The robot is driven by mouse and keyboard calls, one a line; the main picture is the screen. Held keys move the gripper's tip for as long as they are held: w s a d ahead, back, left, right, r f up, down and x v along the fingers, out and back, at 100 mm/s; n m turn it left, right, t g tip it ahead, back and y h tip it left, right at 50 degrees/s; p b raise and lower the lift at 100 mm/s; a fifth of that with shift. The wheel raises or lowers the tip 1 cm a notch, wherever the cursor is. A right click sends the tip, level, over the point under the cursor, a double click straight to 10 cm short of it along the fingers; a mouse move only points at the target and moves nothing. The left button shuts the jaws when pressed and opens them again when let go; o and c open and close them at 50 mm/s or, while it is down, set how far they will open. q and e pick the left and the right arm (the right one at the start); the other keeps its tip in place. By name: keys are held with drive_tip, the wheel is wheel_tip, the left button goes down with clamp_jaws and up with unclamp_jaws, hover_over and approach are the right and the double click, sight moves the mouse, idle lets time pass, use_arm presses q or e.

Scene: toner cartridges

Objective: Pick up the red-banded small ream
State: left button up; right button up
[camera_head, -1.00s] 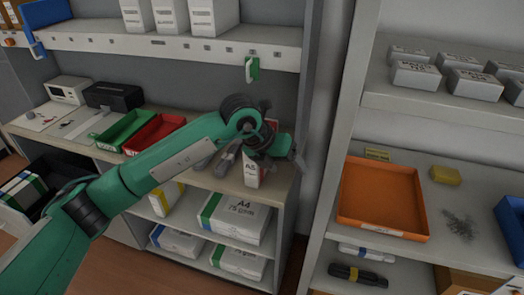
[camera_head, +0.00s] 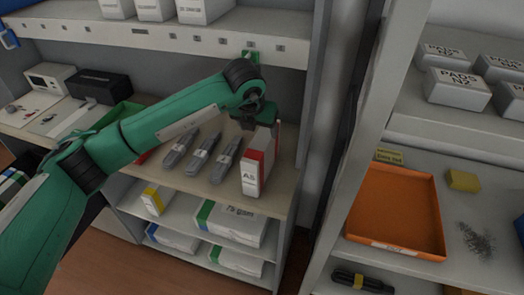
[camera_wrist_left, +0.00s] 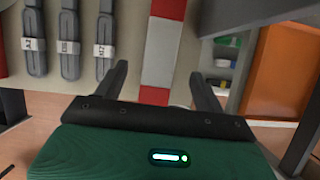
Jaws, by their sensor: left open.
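The red-banded small ream (camera_head: 252,177) is a narrow white block marked A5 with red bands. It stands upright at the front right of the wooden counter. In the left wrist view the ream (camera_wrist_left: 160,52) shows as a white strip with red bands, ahead of and between the open fingers. My left gripper (camera_wrist_left: 162,80) is open and empty. In the head view my left gripper (camera_head: 262,112) is at the upper back of the ream, and its fingertips are not clear. I cannot tell whether they touch the ream. My right gripper is not in view.
Several grey toner cartridges (camera_head: 200,157) lie left of the ream. A green tray (camera_head: 118,115) is farther left. A shelf edge (camera_head: 180,38) runs above the arm. An upright panel (camera_head: 345,150) and an orange tray (camera_head: 396,207) are to the right.

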sight(262, 140)
use_arm(q)
drive_tip(key=p+x, duration=0.1)
drive_tip(key=x, duration=0.3)
drive_tip(key=shift+w+d+f, duration=0.1)
drive_tip(key=shift+w+f, duration=0.1)
drive_tip(key=x, duration=0.1)
drive_tip(key=p+x, duration=0.1)
drive_tip(key=shift+f, duration=0.45)
drive_tip(key=shift+p+x, duration=0.45)
drive_tip(key=shift+x, duration=0.7)
drive_tip(key=shift+w+f, duration=0.15)
drive_tip(key=shift+w, duration=0.05)
drive_tip(key=shift+s, duration=0.1)
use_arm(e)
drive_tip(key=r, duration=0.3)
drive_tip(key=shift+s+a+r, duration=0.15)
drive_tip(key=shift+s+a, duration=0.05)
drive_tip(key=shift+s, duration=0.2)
use_arm(q)
drive_tip(key=c, duration=0.6)
clamp_jaws()
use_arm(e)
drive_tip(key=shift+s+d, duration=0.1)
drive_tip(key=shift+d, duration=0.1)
